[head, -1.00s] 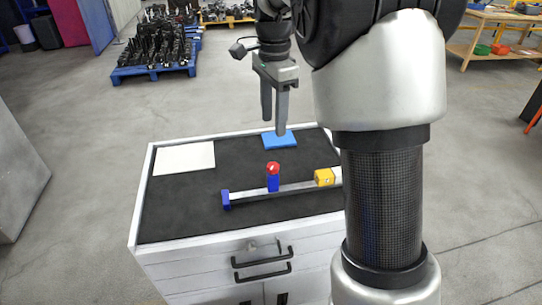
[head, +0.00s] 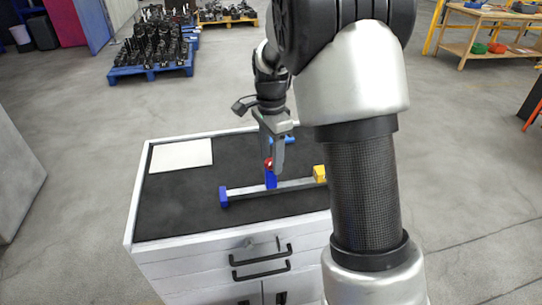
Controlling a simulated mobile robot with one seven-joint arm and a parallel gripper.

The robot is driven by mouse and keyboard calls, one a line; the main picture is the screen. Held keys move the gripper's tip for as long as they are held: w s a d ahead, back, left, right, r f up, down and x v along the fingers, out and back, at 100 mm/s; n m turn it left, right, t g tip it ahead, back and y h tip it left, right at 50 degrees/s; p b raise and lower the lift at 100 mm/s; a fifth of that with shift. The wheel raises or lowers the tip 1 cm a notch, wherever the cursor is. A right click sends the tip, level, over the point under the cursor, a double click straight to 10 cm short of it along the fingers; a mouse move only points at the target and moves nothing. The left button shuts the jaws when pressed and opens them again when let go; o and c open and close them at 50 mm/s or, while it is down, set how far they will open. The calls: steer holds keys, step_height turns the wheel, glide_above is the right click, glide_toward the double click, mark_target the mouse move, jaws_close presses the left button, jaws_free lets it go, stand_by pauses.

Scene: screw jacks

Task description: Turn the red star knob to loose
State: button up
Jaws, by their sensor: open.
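The red star knob (head: 268,164) sits on top of a blue upright block (head: 271,181), which stands on a grey rail (head: 246,190) on the cabinet's dark top. The rail has a blue end piece (head: 223,197) at its left and a yellow block (head: 319,173) towards its right. My gripper (head: 272,167) points down, open, with its fingers at the knob and partly covering it. I cannot tell whether the fingers touch the knob. The rail's right end is hidden behind my arm.
A white sheet (head: 181,155) lies at the top's back left. A blue flat piece (head: 289,139) lies behind my gripper, mostly covered. The cabinet (head: 185,258) has drawers with black handles. The dark top's front left is clear.

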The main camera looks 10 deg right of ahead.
steer(key=c, duration=1)
steer(key=shift+c, duration=0.2)
